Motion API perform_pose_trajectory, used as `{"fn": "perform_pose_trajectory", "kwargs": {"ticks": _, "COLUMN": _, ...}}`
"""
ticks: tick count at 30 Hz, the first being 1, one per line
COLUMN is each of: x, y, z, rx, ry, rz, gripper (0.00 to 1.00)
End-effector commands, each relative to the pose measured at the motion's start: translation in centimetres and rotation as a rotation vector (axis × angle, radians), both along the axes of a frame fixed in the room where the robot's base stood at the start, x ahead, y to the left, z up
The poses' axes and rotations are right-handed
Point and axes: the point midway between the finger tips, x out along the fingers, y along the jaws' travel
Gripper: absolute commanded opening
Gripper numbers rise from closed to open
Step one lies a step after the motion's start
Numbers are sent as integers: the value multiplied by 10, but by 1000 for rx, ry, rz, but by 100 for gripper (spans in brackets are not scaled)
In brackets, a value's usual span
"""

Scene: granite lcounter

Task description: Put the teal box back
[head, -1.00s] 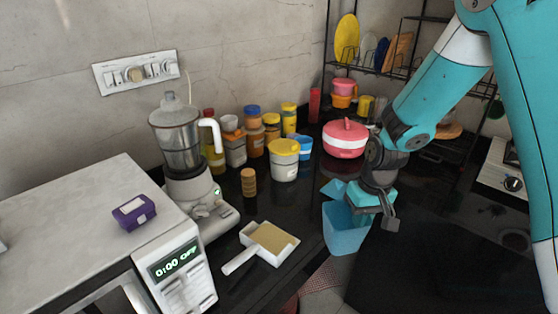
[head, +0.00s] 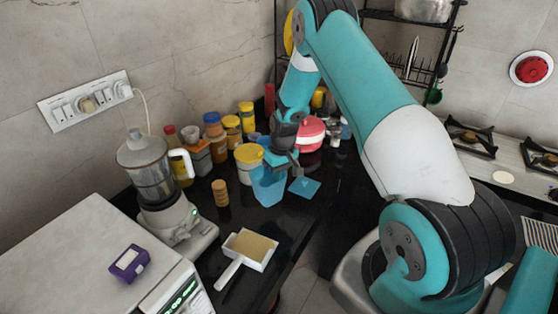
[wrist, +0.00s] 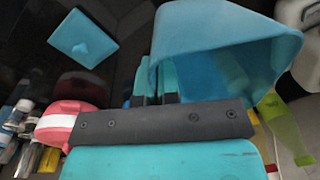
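The teal box (head: 268,187), an open-topped container, is beside the yellow-lidded jar on the dark counter. In the wrist view the box (wrist: 215,40) is large, with its open mouth toward the camera. My gripper (head: 286,164) is at its right rim. In the wrist view my gripper's fingers (wrist: 160,83) are close together at the box's left wall and look shut on it. Whether the box touches the counter is unclear. A flat teal lid (head: 304,187) lies to its right, apart from it, and shows in the wrist view (wrist: 84,38).
The yellow-lidded jar (head: 249,160) and several other jars stand behind and left. A brown cylinder (head: 220,193) and a white dustpan-like tray (head: 247,252) are left and in front. A red-and-white pot (head: 311,134) is behind. The counter right of the lid looks clear.

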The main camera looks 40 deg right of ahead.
Motion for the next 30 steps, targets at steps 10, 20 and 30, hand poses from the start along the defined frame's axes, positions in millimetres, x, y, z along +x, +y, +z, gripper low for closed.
{"fn": "perform_pose_trajectory", "kwargs": {"ticks": 10, "x": 1, "y": -6, "z": -20, "rx": 1, "ry": 1, "rz": -1, "gripper": 0}}
{"fn": "perform_pose_trajectory", "kwargs": {"ticks": 20, "x": 1, "y": -6, "z": -57, "rx": 0, "ry": 0, "rz": -1, "gripper": 0}}
{"fn": "perform_pose_trajectory", "kwargs": {"ticks": 30, "x": 1, "y": -6, "z": -70, "rx": 0, "ry": -1, "rz": -1, "gripper": 0}}
